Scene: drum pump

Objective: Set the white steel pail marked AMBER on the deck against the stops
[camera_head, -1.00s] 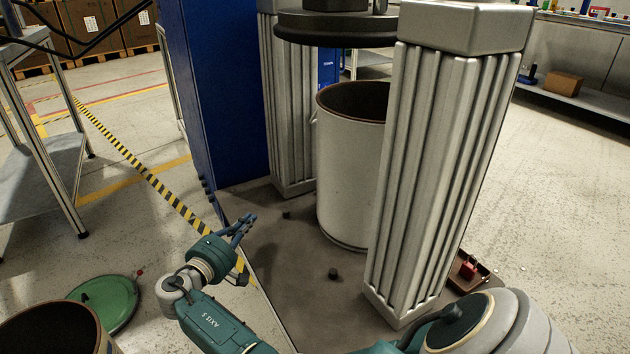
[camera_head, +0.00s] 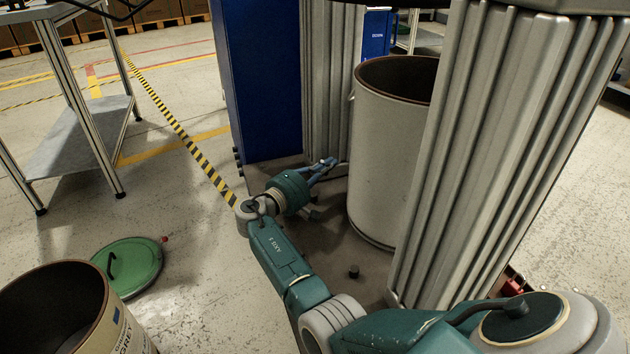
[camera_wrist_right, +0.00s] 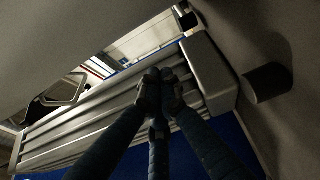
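The white steel pail (camera_head: 385,165) stands upright and open-topped on the dark deck (camera_head: 330,250) between two ribbed metal columns. The right column hides its right side, and no AMBER marking shows. Two small dark stops stand on the deck, one (camera_head: 353,271) in front of the pail and one (camera_head: 317,214) to its left, both apart from it. My right gripper (camera_head: 328,164) is low, just left of the pail. In the right wrist view its fingertips (camera_wrist_right: 160,90) come together with nothing visible between them; I cannot tell if they touch the pail. My left gripper is out of view.
The near ribbed column (camera_head: 490,150) and far column (camera_head: 327,90) flank the pail. A blue cabinet (camera_head: 265,80) stands behind. An open drum (camera_head: 115,325) and green lid (camera_head: 130,265) are at lower left. A steel table (camera_head: 75,140) stands left.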

